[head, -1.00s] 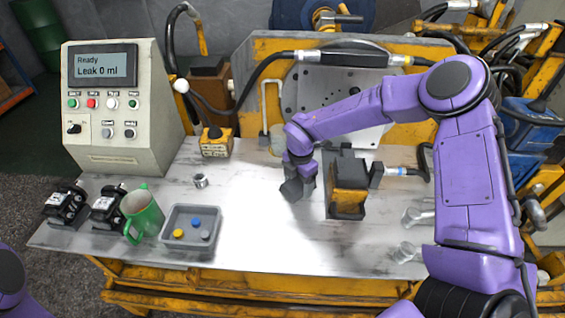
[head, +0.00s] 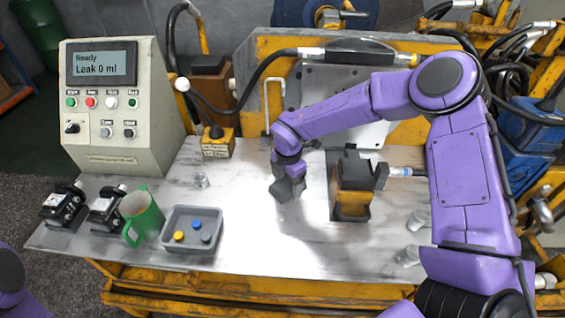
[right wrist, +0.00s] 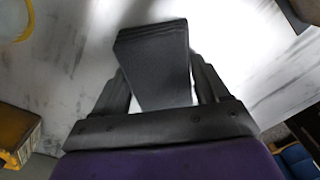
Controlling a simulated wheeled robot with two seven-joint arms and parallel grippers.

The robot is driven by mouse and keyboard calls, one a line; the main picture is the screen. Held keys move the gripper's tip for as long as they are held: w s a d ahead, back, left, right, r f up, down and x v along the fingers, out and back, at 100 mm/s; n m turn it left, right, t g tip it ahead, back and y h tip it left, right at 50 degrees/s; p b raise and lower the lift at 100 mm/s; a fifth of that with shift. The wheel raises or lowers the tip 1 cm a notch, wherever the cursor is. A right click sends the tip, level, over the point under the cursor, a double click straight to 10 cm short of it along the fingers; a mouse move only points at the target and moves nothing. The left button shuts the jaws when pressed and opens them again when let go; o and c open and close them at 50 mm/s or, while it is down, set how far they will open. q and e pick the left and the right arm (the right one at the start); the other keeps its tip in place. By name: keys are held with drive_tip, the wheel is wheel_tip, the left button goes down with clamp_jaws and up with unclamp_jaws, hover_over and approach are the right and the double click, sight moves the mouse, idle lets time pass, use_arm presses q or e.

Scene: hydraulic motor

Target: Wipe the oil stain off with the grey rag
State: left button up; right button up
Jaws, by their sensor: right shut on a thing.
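My right gripper (head: 288,188) is at the tabletop near its middle, pointing down. In the right wrist view its fingers close on the dark grey folded rag (right wrist: 155,62), which sticks out past them against the pale surface. In the head view the rag shows only as a dark grey shape at the gripper's lower end, low at the table; I cannot tell if it touches. The worktop (head: 240,235) has grey streaks and smudges; I cannot tell a distinct oil stain among them. My left gripper is not in view.
A yellow-and-black block fixture (head: 352,188) stands just right of the gripper. A grey tray (head: 180,246) with coloured caps, a green mug (head: 143,216) and black valves are at left. The control box (head: 120,110) reads "Leak 0 ml". The front middle of the worktop is clear.

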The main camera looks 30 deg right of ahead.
drive_tip(key=shift+w+a+r+p, duration=0.3)
drive_tip(key=shift+w+a+p, duration=0.15)
drive_tip(key=shift+a, duration=0.15)
drive_tip(key=r, duration=0.1)
drive_tip(key=r+p, duration=0.1)
drive_tip(key=r, duration=0.1)
drive_tip(key=shift+s+d+r, duration=0.15)
drive_tip(key=shift+s+r, duration=0.1)
drive_tip(key=shift+r, duration=0.05)
wheel_tip(320, 180, up, 2)
drive_tip(key=shift+w+p, duration=0.1)
drive_tip(key=shift+p, duration=0.9)
drive_tip(key=shift+r+p, duration=0.55)
drive_tip(key=shift+r, duration=0.4)
